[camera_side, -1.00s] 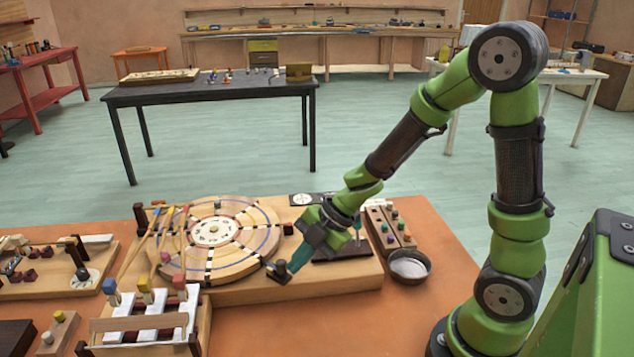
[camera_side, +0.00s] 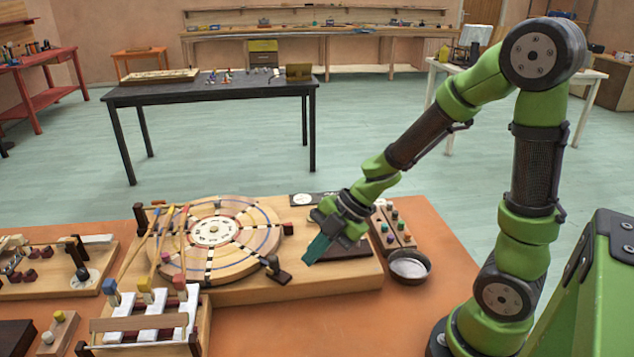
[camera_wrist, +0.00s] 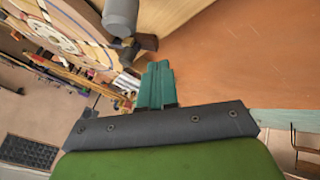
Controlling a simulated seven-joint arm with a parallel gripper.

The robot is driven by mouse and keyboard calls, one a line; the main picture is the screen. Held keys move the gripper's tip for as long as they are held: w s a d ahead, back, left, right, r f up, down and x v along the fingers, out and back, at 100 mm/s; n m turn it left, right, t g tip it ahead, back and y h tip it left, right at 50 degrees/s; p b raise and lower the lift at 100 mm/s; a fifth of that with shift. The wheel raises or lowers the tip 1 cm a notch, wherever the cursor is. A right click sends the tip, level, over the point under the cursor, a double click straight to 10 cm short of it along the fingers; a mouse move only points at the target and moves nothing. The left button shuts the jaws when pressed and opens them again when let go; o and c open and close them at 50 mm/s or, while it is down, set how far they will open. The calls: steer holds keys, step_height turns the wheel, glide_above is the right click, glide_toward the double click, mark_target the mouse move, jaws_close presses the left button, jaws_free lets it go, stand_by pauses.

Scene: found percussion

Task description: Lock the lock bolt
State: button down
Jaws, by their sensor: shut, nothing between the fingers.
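What looks like the lock bolt is a small dark piece (camera_side: 280,276) with a grey round knob (camera_side: 272,262), at the lower right edge of the wooden wheel (camera_side: 247,262). In the wrist view the grey knob (camera_wrist: 120,14) and the dark piece (camera_wrist: 146,42) show at the top, just past the fingers. My gripper (camera_side: 312,258) is to the right of the bolt, apart from it and a little above the wooden base. Its teal fingers (camera_wrist: 155,76) are shut and empty. Whether the knob touches the wheel's rim cannot be told.
The wooden base board (camera_side: 340,281) carries the wheel. A dark plate (camera_side: 349,246) lies behind my gripper. A round bowl (camera_side: 408,267) and a wooden block with coloured pegs (camera_side: 391,231) stand to the right. White keys (camera_side: 155,314) stand at front left.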

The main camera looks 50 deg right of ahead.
steer(key=v, duration=0.7)
steer(key=shift+d+r, duration=0.15)
steer(key=shift+r, duration=0.1)
steer(key=shift+s, duration=0.15)
